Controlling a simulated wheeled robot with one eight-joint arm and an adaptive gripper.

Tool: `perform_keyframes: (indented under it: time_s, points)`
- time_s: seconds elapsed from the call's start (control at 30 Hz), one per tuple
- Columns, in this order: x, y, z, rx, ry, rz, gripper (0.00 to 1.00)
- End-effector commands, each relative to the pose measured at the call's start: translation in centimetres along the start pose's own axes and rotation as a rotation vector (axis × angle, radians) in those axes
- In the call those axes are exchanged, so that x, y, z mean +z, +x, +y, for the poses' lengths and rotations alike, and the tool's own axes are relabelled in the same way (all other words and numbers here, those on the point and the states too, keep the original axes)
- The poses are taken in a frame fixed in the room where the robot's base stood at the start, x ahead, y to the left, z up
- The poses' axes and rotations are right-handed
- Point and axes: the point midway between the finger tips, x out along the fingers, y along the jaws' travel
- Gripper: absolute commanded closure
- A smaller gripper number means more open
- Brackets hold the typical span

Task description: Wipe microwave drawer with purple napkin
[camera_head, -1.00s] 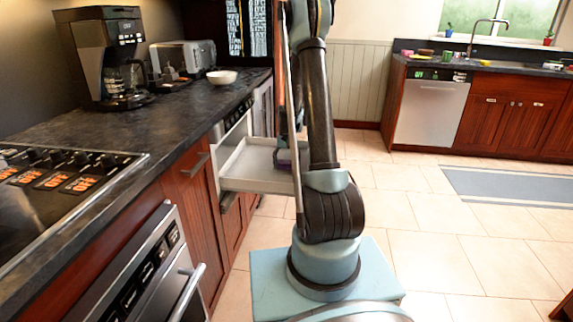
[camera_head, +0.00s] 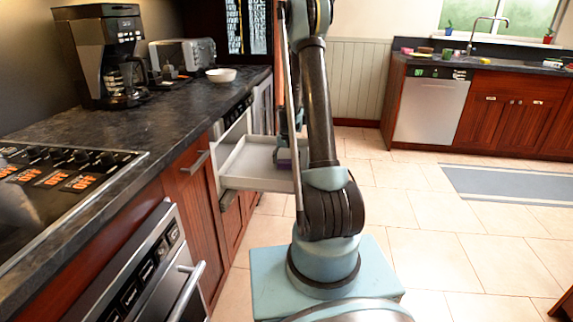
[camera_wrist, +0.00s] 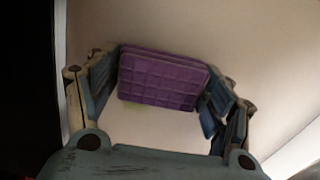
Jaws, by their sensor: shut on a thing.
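The microwave drawer (camera_head: 250,164) is pulled out below the left counter in the head view, its pale inside showing. In the wrist view the drawer's pale surface (camera_wrist: 250,40) fills most of the picture. The purple napkin (camera_wrist: 165,80) looks like a thick folded block and sits between the two fingers of my gripper (camera_wrist: 163,85), which is shut on it. In the head view the napkin (camera_head: 284,155) shows as a small purple patch at the drawer's right side, partly hidden by my arm. I cannot tell whether the napkin touches the drawer floor.
The counter (camera_head: 150,120) runs along the left with a coffee maker (camera_head: 108,58), a toaster (camera_head: 182,57) and a white bowl (camera_head: 221,75). An oven handle (camera_head: 188,290) juts out at the lower left. The tiled floor (camera_head: 430,240) to the right is clear.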

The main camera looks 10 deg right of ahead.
Motion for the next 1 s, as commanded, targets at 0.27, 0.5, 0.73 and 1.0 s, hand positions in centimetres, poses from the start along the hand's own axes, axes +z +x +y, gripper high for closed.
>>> perform_keyframes:
  time_s: [0.27, 0.5, 0.73, 1.0]
  points:
    - [0.0, 0.5, 0.0, 0.0, 0.0, 0.0, 0.6]
    - [0.0, 0.8, -0.1, 0.0, -0.001, 0.0, 0.6]
    - [0.0, 1.1, -0.1, 0.0, -0.001, 0.0, 0.6]
    - [-1.1, 1.1, 0.1, 0.0, 0.0, 0.0, 0.6]
